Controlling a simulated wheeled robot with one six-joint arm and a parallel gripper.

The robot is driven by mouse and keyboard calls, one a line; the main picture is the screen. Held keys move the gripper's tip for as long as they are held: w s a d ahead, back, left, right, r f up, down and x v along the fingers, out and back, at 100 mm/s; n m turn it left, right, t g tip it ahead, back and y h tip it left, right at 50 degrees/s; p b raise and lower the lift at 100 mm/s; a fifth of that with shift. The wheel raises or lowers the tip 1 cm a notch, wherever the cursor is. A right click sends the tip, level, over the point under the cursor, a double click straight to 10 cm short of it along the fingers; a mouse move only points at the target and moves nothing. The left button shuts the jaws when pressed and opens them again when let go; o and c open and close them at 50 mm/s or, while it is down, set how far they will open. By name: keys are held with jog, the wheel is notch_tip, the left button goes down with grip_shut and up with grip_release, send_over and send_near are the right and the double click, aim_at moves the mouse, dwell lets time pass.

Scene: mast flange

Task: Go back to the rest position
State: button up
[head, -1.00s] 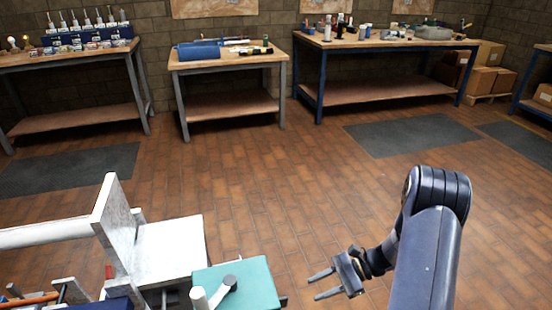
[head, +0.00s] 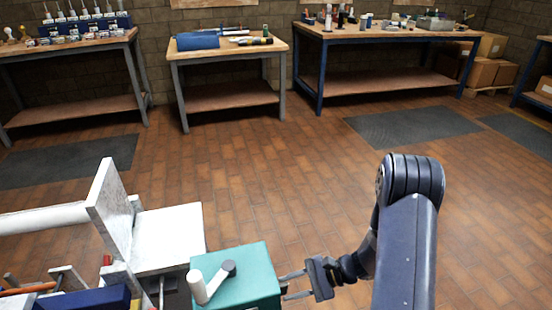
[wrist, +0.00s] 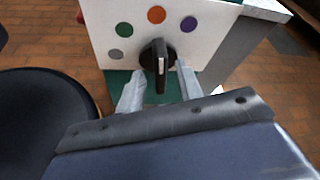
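My gripper (head: 284,287) is beside the right side of a teal box (head: 238,275), with its two fingers pointing left at it. In the wrist view my gripper (wrist: 158,82) has its fingers spread, with a gap between them. A black knob with a pointer (wrist: 160,58) lies between and just beyond the fingertips. I see gaps between the knob and the fingers. The knob sits on a white panel (wrist: 110,38) with green, orange, purple and grey dots. In the head view, a white upright plate (head: 108,215) with a white pole (head: 45,220) stands at left.
Loose tools and a blue bin (head: 90,300) crowd the lower left. Workbenches (head: 230,98) line the far wall.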

jog(key=n+b, duration=0.1)
jog(key=n+t+y+b, duration=0.1)
jog(key=n, duration=0.1)
jog(key=shift+s+f+t+b, duration=0.15)
jog(key=shift+t+b, duration=0.15)
jog(key=shift+b, duration=0.1)
